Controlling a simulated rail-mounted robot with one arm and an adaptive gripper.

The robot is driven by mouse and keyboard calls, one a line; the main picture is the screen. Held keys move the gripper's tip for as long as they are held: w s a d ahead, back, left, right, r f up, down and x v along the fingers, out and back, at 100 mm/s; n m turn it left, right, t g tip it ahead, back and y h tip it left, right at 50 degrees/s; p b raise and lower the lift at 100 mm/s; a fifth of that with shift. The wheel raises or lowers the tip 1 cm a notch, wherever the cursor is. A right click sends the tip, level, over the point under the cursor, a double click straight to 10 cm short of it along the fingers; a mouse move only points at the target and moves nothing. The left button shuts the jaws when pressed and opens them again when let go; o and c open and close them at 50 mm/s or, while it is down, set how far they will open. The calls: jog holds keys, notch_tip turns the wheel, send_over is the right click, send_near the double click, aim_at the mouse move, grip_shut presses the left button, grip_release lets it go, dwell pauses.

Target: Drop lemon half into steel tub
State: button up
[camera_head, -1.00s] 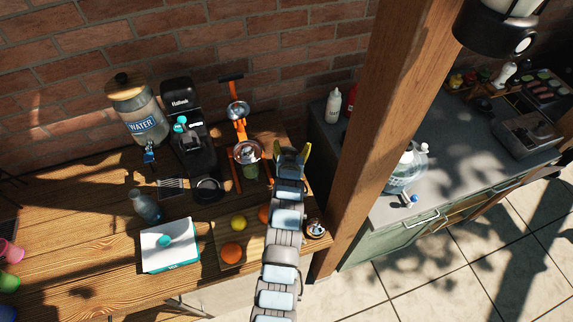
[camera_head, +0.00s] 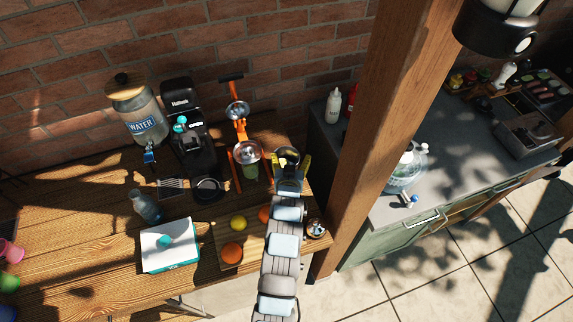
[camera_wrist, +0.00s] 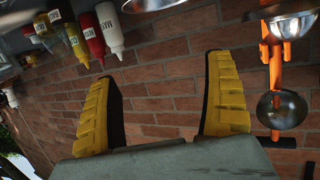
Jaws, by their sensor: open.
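My gripper (camera_head: 292,164) is over the table right of the juicer. In the wrist view its yellow fingers (camera_wrist: 160,75) stand wide apart with nothing between them. A round, dark metal vessel (camera_head: 286,155), probably the steel tub, shows just behind the fingertips; its inside is not clear. A steel rim at the top of the wrist view (camera_wrist: 152,4) is probably the same vessel. A yellow citrus piece (camera_head: 238,223) lies on the cutting board (camera_head: 226,262); I cannot tell whether it is whole or half. No other lemon half is clearly visible.
The orange-handled juicer (camera_head: 246,152) stands left of my gripper, with a coffee machine (camera_head: 190,140) and water dispenser (camera_head: 138,112) beyond. An orange (camera_head: 232,252) is on the board. A small metal item (camera_head: 316,228) stands near the right edge. A wooden post (camera_head: 375,130) rises at right.

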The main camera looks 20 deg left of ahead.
jog(key=shift+v, duration=2.75)
